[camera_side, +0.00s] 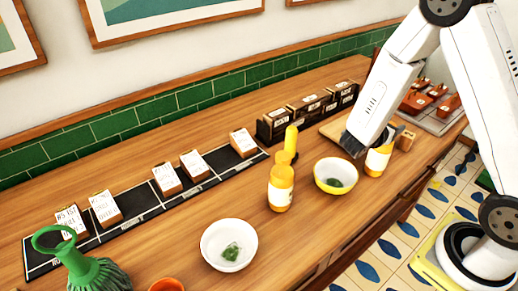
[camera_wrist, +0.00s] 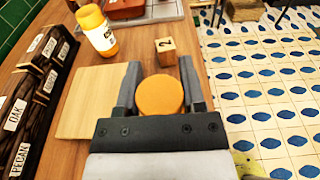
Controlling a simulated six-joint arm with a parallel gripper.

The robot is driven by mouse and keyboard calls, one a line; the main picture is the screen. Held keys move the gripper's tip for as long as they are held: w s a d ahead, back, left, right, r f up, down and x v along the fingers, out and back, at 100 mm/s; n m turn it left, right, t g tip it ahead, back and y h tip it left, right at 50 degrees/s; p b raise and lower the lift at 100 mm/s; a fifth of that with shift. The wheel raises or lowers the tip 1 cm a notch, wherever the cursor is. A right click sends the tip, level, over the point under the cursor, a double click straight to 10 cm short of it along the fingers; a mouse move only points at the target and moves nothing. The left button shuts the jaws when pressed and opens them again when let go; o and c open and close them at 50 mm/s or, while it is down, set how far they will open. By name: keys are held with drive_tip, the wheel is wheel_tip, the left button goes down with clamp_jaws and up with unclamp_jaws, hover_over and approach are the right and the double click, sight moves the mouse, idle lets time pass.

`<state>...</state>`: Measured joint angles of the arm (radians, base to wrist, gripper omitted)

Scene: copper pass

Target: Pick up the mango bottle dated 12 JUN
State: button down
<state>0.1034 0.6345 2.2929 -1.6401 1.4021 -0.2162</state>
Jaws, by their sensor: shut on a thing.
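My gripper (camera_side: 358,143) is at the front right of the counter in the side view. In the wrist view its two dark jaws (camera_wrist: 160,82) are shut on a bottle with a round orange top (camera_wrist: 161,95). The held bottle (camera_side: 377,161) shows a pale label in the side view, but its date cannot be read. It looks upright; I cannot tell whether it is clear of the counter. Another bottle (camera_wrist: 97,29) with a white label stands beyond the board. A yellow bottle (camera_side: 281,187) stands left of the bowl, with a yellow shape (camera_side: 291,141) behind it.
A wooden board (camera_wrist: 88,101) lies beside my gripper, with dark labelled boxes (camera_side: 306,108) behind it. A numbered wooden block (camera_wrist: 166,51) stands close by.

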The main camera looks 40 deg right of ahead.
drive_tip(key=shift+r, duration=0.15)
idle(0.5)
drive_tip(key=shift+r, duration=4.9)
